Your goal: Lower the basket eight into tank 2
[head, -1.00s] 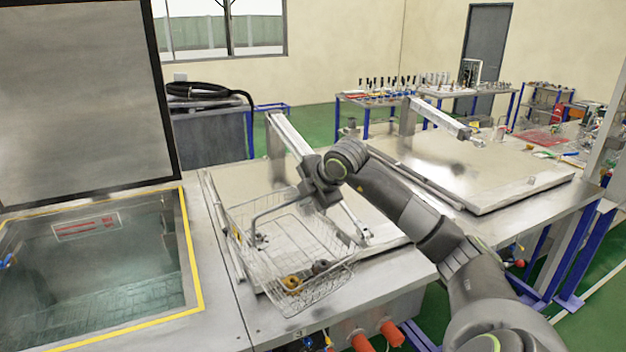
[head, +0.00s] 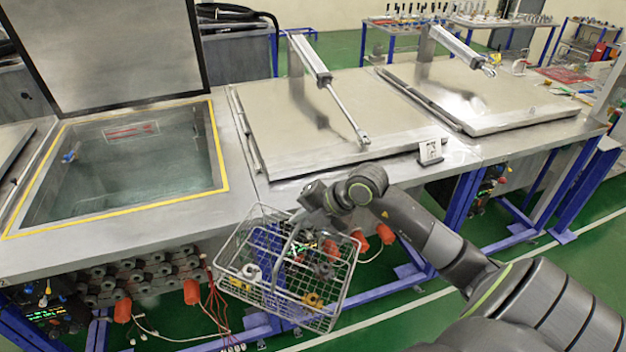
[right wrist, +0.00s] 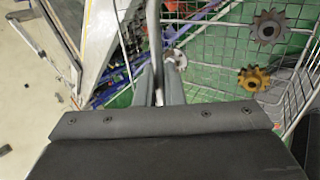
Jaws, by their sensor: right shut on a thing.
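My right gripper (head: 305,212) is shut on the handle (right wrist: 152,40) of a wire basket (head: 252,292). The basket hangs a little tilted, in front of the bench edge in the head view. It holds a dark gear (right wrist: 268,27), a gold gear (right wrist: 253,78) and a pale ring-like part (head: 252,272). An open tank (head: 222,165) with a yellow border and liquid inside lies to the left of the basket. Its lid (head: 110,50) stands raised behind it. No tank number is readable. My left gripper is out of view.
Two closed lids (head: 290,125) (head: 500,95) with cylinders (head: 325,75) lie right of the open tank. A small white card (head: 430,152) stands by the nearer one. Orange plugs (head: 192,292) and hoses are along the bench front.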

